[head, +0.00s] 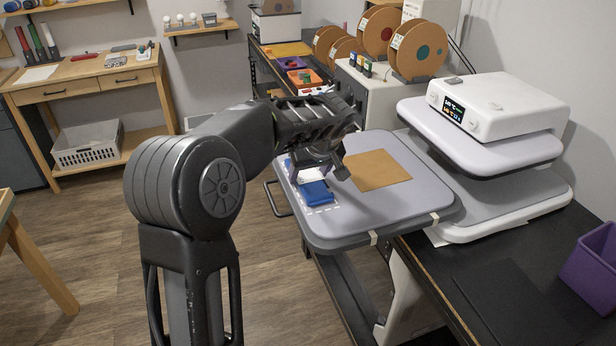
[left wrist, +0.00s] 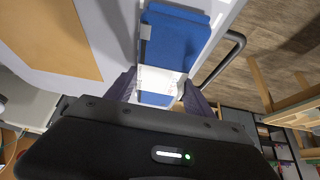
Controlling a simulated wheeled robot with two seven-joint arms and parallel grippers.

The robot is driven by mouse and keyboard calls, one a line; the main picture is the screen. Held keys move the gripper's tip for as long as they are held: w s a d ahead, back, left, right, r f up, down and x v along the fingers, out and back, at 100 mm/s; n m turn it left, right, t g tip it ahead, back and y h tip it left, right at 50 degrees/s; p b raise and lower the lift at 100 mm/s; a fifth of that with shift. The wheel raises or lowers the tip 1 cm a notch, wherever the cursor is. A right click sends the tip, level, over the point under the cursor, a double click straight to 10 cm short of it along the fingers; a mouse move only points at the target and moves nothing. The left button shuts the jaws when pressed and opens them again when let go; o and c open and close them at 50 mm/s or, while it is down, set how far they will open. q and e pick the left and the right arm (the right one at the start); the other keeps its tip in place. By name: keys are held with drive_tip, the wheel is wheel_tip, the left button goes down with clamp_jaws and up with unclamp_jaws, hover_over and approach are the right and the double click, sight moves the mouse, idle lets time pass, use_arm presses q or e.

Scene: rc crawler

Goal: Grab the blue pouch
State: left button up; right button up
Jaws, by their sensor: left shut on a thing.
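The blue pouch (head: 316,192) lies on the grey platen of the heat press (head: 405,212), inside a white dashed outline. It has a white label across its middle and also shows in the left wrist view (left wrist: 178,38). My left gripper (head: 320,170) is over the pouch's far part. In the left wrist view my left gripper (left wrist: 158,88) has a finger on each side of the pouch near the white label, and it is shut on the pouch. The gripper body hides the pouch's end. I cannot tell whether the pouch is lifted. My right gripper is not in view.
A tan sheet (head: 377,169) lies on the platen beside the pouch. The white press head (head: 500,105) stands swung to the right. Filament spools (head: 418,50) are behind it. A purple bin (head: 595,255) sits at the right on the black bench. The wooden floor at left is open.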

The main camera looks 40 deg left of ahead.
use_arm(q)
wheel_tip(320, 180, up, 10)
drive_tip(key=b, duration=0.1)
idle(0.4)
idle(0.5)
